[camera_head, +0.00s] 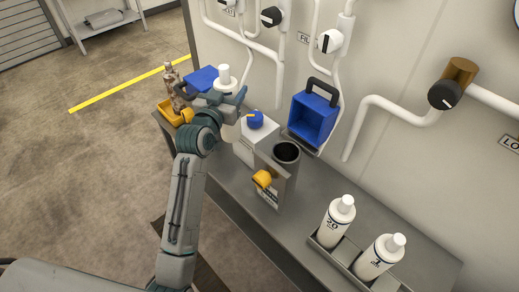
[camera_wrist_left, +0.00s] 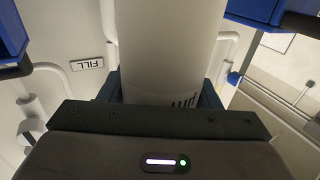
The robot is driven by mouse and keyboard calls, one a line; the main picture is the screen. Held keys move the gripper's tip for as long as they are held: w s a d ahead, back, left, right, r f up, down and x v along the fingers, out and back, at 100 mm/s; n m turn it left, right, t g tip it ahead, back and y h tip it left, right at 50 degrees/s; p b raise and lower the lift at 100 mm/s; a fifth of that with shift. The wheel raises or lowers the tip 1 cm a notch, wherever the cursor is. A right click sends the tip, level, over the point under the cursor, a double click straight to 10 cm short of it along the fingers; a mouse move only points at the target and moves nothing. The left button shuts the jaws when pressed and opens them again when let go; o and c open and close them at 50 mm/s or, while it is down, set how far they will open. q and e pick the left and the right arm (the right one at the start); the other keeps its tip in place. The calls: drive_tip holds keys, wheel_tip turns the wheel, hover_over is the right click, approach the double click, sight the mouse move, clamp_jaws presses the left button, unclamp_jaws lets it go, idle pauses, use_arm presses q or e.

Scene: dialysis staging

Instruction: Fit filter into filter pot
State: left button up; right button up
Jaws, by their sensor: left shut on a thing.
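My left gripper (camera_head: 226,101) is shut on a white cylindrical filter (camera_head: 223,77) with a narrower white cap, held roughly upright. In the left wrist view the filter's smooth white body (camera_wrist_left: 170,50) stands between the blue fingers, with dark print low on it. My right gripper is not in view.
A white box with a blue knob (camera_head: 255,120) stands between the gripper and the pot. A yellow knob (camera_head: 262,178) is at the pot's front. A blue bin (camera_head: 312,118) is behind. White bottles (camera_head: 337,218) stand in a tray at right.

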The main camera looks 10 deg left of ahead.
sight(234, 134)
use_arm(q)
wheel_tip(234, 134, down, 12)
drive_tip(key=shift+s, duration=0.15)
wheel_tip(234, 134, down, 4)
drive_tip(key=shift+r+b, duration=0.1)
drive_tip(key=shift+b, duration=0.8)
drive_tip(key=shift+f, duration=0.3)
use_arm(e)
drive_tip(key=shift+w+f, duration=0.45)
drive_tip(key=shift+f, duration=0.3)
use_arm(q)
drive_tip(key=shift+f, duration=0.1)
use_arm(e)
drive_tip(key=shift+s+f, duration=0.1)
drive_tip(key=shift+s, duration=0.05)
use_arm(q)
drive_tip(key=o, duration=1.4)
drive_tip(key=shift+o, duration=0.2)
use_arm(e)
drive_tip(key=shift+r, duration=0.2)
